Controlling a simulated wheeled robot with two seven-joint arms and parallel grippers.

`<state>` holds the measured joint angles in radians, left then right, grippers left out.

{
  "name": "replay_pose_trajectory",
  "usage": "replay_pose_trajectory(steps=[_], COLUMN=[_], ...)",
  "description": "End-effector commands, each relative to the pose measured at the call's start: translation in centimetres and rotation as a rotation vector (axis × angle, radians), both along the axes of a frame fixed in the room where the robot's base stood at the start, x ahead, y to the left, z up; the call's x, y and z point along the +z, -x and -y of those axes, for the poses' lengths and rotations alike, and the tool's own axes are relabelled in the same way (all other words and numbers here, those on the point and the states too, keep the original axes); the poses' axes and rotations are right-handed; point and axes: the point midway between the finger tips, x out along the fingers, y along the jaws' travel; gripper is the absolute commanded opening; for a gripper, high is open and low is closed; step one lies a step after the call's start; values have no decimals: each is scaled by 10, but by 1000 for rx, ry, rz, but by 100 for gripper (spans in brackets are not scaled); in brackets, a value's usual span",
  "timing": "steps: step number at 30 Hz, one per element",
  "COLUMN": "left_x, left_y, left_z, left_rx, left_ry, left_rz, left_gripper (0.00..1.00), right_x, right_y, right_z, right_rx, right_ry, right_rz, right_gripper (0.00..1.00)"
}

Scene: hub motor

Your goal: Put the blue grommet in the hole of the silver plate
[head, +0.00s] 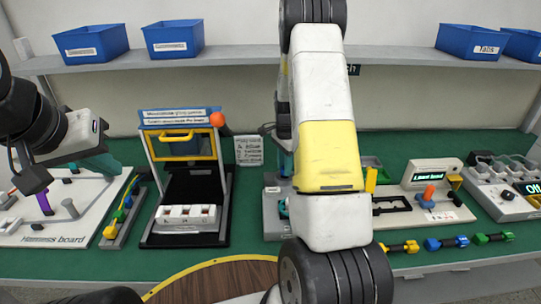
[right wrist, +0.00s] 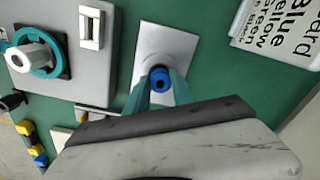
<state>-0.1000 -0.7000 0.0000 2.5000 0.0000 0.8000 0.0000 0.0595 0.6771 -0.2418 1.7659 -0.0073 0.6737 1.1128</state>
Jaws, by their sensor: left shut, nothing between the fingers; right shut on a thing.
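The blue grommet (right wrist: 160,78) is held between the teal fingertips of my right gripper (right wrist: 160,88) in the right wrist view. The silver plate (right wrist: 150,35) lies flat on the green mat just behind and beneath the grommet. The grommet overlaps the lower middle of the plate in this view. The hole is not clearly seen, and I cannot tell whether the grommet touches the plate. In the head view my right arm hides the grommet and plate. My left gripper (head: 103,165) is shut and empty, above the harness board at the left.
A grey fixture with a teal ring (right wrist: 38,55) stands left of the plate in the right wrist view. A printed card (right wrist: 285,30) lies at the right. The head view shows a black stand (head: 185,200), the harness board (head: 80,225) and blue bins (head: 175,40) on a shelf.

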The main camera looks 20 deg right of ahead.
Motion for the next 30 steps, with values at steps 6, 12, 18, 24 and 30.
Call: replay_pose_trajectory(steps=[6, 12, 18, 24, 30], left_x=[0, 0, 0, 0, 0], left_y=[0, 0, 0, 0, 0], left_z=[0, 0, 0, 0, 0], left_rx=[0, 0, 0, 0, 0], left_ry=[0, 0, 0, 0, 0], left_rz=[0, 0, 0, 0, 0], left_gripper=[0, 0, 0, 0, 0], right_x=[-2, -6, -10, -14, -15], right_y=[0, 0, 0, 0, 0], right_z=[0, 0, 0, 0, 0], right_rx=[0, 0, 0, 0, 0], right_ry=[0, 0, 0, 0, 0], right_rz=[0, 0, 0, 0, 0], right_gripper=[0, 0, 0, 0, 54])
